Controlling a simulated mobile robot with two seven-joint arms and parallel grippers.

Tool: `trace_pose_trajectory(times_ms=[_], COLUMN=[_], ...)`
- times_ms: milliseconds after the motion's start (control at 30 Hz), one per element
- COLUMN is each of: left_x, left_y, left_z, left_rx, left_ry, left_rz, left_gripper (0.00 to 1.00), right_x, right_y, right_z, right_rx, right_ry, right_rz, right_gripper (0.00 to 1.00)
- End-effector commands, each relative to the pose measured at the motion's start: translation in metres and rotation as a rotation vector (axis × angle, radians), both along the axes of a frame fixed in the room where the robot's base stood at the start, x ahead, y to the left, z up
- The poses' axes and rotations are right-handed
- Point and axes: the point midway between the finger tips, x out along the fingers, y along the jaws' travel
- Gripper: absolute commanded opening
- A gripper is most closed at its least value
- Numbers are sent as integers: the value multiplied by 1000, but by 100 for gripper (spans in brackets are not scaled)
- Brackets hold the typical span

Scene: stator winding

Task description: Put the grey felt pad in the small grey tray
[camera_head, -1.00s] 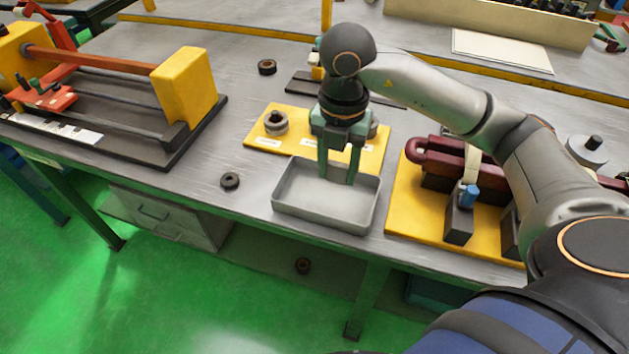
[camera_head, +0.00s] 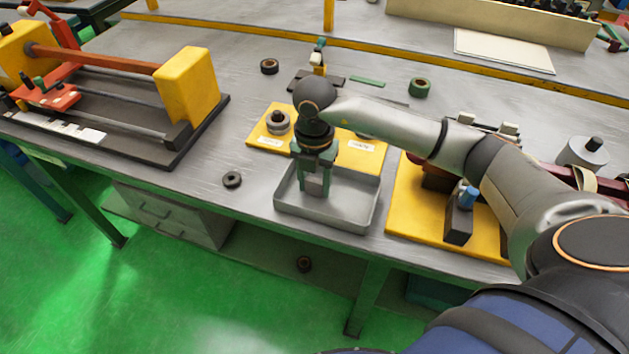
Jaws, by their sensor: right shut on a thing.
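The small grey tray (camera_head: 352,218) sits at the front edge of the bench. My right gripper (camera_head: 315,190) points down over the left part of the tray, with its fingertips low inside the walls. It is shut on a small grey piece, which I take to be the grey felt pad (camera_head: 316,181). The fingers hide much of it, and I cannot tell whether it touches the tray floor. My left gripper is not in view.
A yellow board (camera_head: 360,158) with round metal parts lies right behind the tray. Another yellow board (camera_head: 405,215) with a clamp fixture is close on the right. A black ring (camera_head: 232,179) lies to the left. A winding machine (camera_head: 187,88) stands further left.

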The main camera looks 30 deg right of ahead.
Motion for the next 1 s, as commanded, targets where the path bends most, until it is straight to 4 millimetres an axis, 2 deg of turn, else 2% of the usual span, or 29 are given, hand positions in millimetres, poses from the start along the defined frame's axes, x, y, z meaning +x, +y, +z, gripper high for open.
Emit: trace_pose_trajectory(times_ms=[167, 200, 433, 667, 800, 867, 1000], left_x=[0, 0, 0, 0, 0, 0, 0], left_y=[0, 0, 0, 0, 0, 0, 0], left_z=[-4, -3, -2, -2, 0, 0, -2], left_rx=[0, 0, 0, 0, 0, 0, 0], left_ry=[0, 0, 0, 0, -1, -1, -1], left_rz=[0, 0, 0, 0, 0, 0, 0], left_gripper=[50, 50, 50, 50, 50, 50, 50], right_x=[0, 0, 0, 0, 1, 1, 2], right_y=[0, 0, 0, 0, 0, 0, 0], right_z=[-5, -3, -3, -2, 6, 14, 44], right_rx=[0, 1, 0, 0, 1, 1, 2], right_ry=[0, -1, 0, 0, -2, -6, -7], right_rz=[0, 0, 0, 0, 0, 1, 0], right_gripper=[0, 53, 78, 78, 78, 78, 78])
